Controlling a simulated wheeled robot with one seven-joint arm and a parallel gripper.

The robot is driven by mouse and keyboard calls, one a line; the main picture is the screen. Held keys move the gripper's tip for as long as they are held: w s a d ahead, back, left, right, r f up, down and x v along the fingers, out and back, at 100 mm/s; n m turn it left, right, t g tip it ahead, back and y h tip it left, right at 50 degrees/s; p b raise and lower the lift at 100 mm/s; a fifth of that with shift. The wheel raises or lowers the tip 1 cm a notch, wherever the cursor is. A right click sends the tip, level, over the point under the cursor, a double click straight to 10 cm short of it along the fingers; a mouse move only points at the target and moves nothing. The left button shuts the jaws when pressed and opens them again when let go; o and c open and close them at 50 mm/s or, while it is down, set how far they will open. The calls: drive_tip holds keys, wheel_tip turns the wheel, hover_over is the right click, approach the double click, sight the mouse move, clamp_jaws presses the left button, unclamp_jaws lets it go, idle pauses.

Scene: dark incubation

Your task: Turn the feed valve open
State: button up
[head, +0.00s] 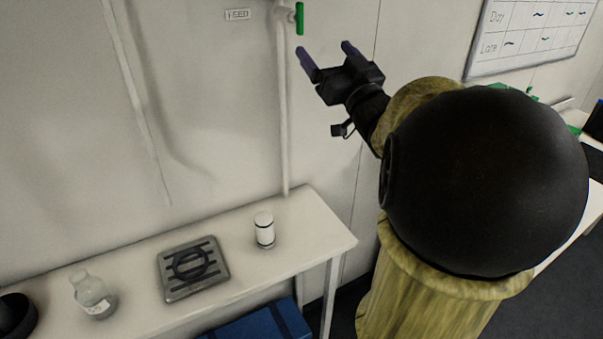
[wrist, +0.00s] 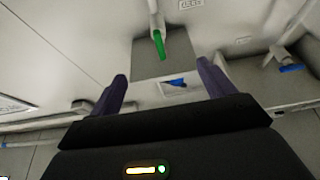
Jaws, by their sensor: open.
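The feed valve's green handle (head: 300,18) stands upright on a white pipe at the wall, beside a FEED label (head: 237,15). The handle also shows in the wrist view (wrist: 159,44), hanging from the pipe above the gap between my fingers. My gripper (head: 324,56) is open and empty, just below and to the right of the handle in the head view. Its purple fingertips are apart from the handle. In the wrist view my gripper (wrist: 160,82) spreads its two fingers to either side.
A white bench (head: 318,228) below holds a bottle (head: 91,293), a metal burner plate (head: 192,268) and a white capped jar (head: 264,230). A whiteboard (head: 535,35) hangs at the right. A blue handle (wrist: 291,68) shows at right in the wrist view. A blue box (head: 262,325) is under the bench.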

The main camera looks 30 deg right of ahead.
drive_tip(key=b+v, duration=0.2)
drive_tip(key=v, duration=0.3)
drive_tip(key=w+a+f+m+g+h+p, duration=0.1)
drive_tip(key=a+f+g, duration=0.2)
drive_tip(key=f, duration=0.7)
drive_tip(key=w+a+f+m+g+h+p, duration=0.1)
drive_tip(key=w+a+f+g+h, duration=0.1)
drive_tip(key=f+g, duration=0.4)
wheel_tip(320, 180, down, 5)
drive_tip(key=shift+w+a+f+m+g, duration=0.1)
drive_tip(key=shift+w+a+m+g, duration=0.25)
drive_tip(key=shift+a, duration=0.4)
drive_tip(key=shift+s, duration=0.1)
drive_tip(key=s+a+f+n+g+y, duration=0.2)
drive_tip(key=s+a+f+g, duration=0.8)
drive_tip(key=s+a+f, duration=0.2)
wheel_tip(320, 180, down, 3)
drive_tip(key=shift+s+f, duration=0.1)
drive_tip(key=shift+s, duration=0.95)
